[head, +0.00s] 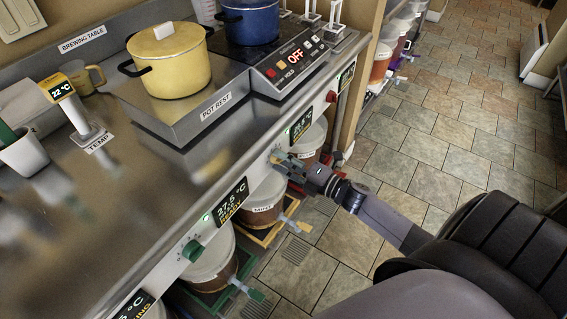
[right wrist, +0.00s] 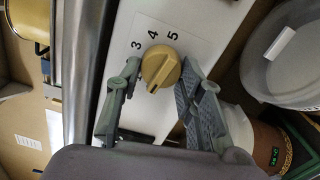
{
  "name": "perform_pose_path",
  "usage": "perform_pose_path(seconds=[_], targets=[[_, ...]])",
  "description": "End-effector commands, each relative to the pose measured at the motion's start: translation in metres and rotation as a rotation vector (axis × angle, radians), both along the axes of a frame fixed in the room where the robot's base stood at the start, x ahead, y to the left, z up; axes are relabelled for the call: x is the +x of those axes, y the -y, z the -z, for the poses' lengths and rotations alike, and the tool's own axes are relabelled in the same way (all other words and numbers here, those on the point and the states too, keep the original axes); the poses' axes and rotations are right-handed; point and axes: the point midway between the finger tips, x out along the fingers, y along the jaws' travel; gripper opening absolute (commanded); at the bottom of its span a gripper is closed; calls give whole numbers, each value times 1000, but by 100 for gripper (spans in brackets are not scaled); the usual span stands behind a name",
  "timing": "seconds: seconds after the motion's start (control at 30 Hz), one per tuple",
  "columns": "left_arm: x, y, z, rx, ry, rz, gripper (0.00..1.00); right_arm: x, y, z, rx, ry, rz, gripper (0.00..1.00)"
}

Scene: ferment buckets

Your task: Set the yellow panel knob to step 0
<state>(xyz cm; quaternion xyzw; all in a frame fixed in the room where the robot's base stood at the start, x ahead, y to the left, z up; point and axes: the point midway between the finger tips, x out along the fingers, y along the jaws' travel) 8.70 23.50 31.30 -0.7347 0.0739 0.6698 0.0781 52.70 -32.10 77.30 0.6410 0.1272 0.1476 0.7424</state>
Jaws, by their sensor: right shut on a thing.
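The yellow panel knob (right wrist: 160,66) sits on the white front panel in the right wrist view. The numbers 3, 4 and 5 are printed along its upper side, and the other marks are hidden. A raised grip bar with a slot crosses its face at a slant; I cannot tell which step it points to. My right gripper (right wrist: 161,76) has one finger on each side of the knob and is shut on it. In the head view my right gripper (head: 287,164) reaches the panel from the right and largely covers the knob. My left gripper is not in view.
A green knob (head: 192,251) and a red knob (head: 332,96) sit on the same panel. Lidded buckets (head: 262,208) with taps stand below it. A yellow pot (head: 168,67) and a blue pot (head: 249,20) stand above on the metal table. The tiled floor at right is open.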

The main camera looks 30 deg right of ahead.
Motion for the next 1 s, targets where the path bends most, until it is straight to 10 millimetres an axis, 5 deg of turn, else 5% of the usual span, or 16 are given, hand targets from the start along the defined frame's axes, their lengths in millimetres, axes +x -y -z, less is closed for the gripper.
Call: perform_pose_path(seconds=[0.9, 0.93, 1.0], targets=[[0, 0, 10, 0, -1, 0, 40, -1, -1, 2, -172, 68, -1, 7], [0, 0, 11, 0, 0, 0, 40, -1, -1, 2, -172, 68, -1, 35], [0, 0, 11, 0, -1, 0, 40, -1, 0, 2, -171, 67, -1, 40]])
